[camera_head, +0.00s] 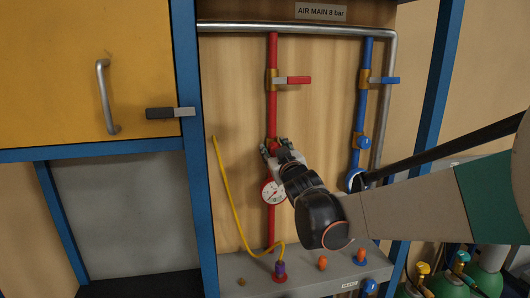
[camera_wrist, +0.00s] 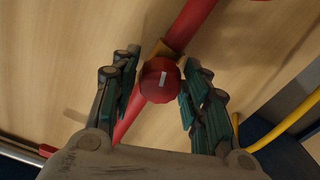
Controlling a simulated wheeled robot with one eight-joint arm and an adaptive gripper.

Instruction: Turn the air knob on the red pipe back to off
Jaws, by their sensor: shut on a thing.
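The red pipe (camera_head: 272,215) runs down the wooden panel and crosses the wrist view diagonally (camera_wrist: 192,22). A round red knob (camera_wrist: 160,80) sits on it and carries a short pale mark, tilted slightly from upright in the wrist view. My gripper (camera_head: 273,148) reaches the pipe from the lower right. In the wrist view its dark green finger pads (camera_wrist: 161,84) stand on both sides of the knob, shut on it. In the head view the knob is mostly hidden by my gripper.
A gauge (camera_head: 273,193) hangs just below my gripper. A red-handled lever valve (camera_head: 297,80) is above it. The blue pipe (camera_head: 360,110) with its blue knob (camera_head: 364,142) stands to the right. A yellow hose (camera_head: 226,195) hangs left.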

